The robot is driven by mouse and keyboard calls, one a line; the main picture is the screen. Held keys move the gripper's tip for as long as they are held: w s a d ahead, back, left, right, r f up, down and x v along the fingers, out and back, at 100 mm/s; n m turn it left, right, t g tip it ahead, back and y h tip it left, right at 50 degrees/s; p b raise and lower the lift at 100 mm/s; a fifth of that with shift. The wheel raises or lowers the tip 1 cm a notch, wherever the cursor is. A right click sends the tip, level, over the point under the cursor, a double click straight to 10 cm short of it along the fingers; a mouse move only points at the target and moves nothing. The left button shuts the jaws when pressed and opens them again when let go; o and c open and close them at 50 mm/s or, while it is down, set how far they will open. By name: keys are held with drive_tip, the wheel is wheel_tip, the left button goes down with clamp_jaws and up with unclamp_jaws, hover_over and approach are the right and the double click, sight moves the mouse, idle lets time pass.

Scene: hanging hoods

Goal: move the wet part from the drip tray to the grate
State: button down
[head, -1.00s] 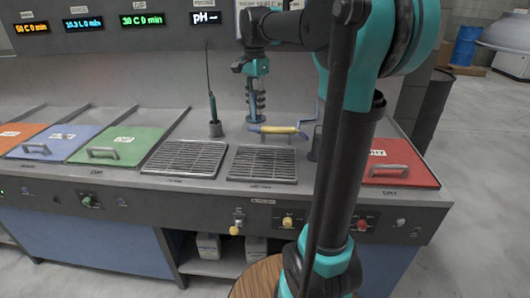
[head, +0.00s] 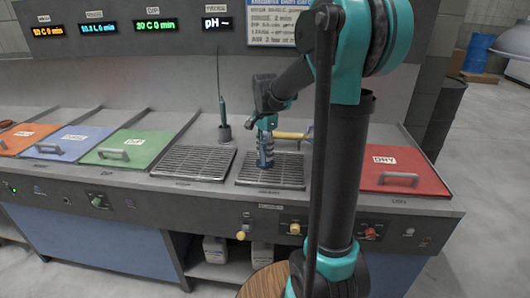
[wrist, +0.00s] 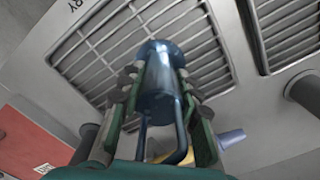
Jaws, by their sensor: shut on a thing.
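My gripper (head: 265,145) is shut on a blue-grey metal part (wrist: 158,85), a cylinder with a rounded rim and a bent wire handle. In the head view the part (head: 266,160) shows small and upright over the right slatted rack (head: 290,172). A label ending in "RY" stands by this rack (wrist: 90,55) in the wrist view; I take it for the grate. I cannot tell whether the part touches the slats. The left slatted rack (head: 190,163), likely the drip tray, is bare. It also shows in the wrist view (wrist: 290,30).
A yellow-handled tool (head: 288,135) lies behind the right rack. A red lid marked DRY (head: 395,172) is to the right, a green lid (head: 130,148) to the left.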

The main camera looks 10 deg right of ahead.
drive_tip(key=shift+f, duration=0.15)
drive_tip(key=c, duration=1.1)
unclamp_jaws()
wheel_tip(320, 180, up, 12)
drive_tip(key=shift+r, duration=0.1)
